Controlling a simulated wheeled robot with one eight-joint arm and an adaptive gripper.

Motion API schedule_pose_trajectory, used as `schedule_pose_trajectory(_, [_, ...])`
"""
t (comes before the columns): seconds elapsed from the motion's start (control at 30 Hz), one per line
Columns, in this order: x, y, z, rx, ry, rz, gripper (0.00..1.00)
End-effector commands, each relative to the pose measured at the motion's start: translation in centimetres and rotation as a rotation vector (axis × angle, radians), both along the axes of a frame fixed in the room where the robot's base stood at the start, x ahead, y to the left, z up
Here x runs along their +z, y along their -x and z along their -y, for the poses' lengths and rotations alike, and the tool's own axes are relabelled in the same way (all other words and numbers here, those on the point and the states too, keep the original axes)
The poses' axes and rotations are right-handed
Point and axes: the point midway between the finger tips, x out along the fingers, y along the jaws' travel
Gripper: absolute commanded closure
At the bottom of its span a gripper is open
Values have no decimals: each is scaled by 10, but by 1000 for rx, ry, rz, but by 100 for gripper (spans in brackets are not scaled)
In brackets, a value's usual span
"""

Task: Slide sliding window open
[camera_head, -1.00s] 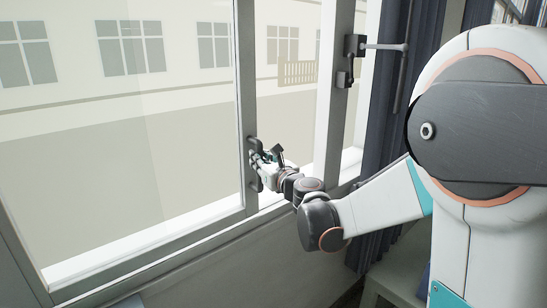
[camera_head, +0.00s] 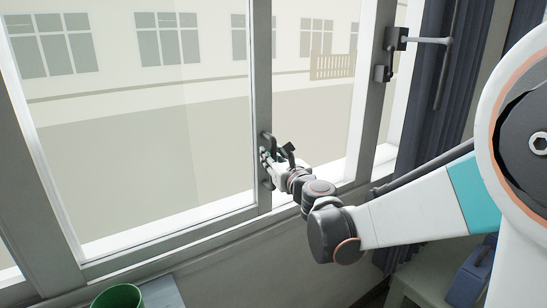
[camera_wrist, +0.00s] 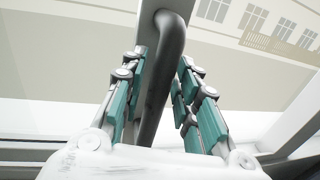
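The sliding window sash has a grey frame (camera_head: 262,90) and clear glass, at left and centre in the head view. An open gap shows between its right stile and the jamb (camera_head: 368,110) on the right. A dark vertical bar handle (camera_wrist: 172,50) is on that stile; the head view also shows it (camera_head: 266,140). My gripper (camera_head: 268,158) is at the handle. In the wrist view, my gripper's teal-padded fingers (camera_wrist: 163,95) are spread on both sides of the bar, with visible space beside it. Whether a finger touches the bar is unclear.
A dark latch (camera_head: 396,40) is on the right jamb, beside a dark curtain (camera_head: 425,120). A green container (camera_head: 118,297) stands at the lower left. A pale seat or table (camera_head: 425,275) and a blue object (camera_head: 475,270) are at lower right.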

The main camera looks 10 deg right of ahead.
Motion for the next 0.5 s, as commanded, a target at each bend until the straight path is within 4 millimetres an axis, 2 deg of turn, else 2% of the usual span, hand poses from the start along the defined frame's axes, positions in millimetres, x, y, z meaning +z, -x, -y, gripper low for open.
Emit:
schedule_pose_trajectory(0.33, [0, 0, 0, -1, 0, 0, 62])
schedule_pose_trajectory(0.5, [1, 14, 3, -1, 0, 0, 62])
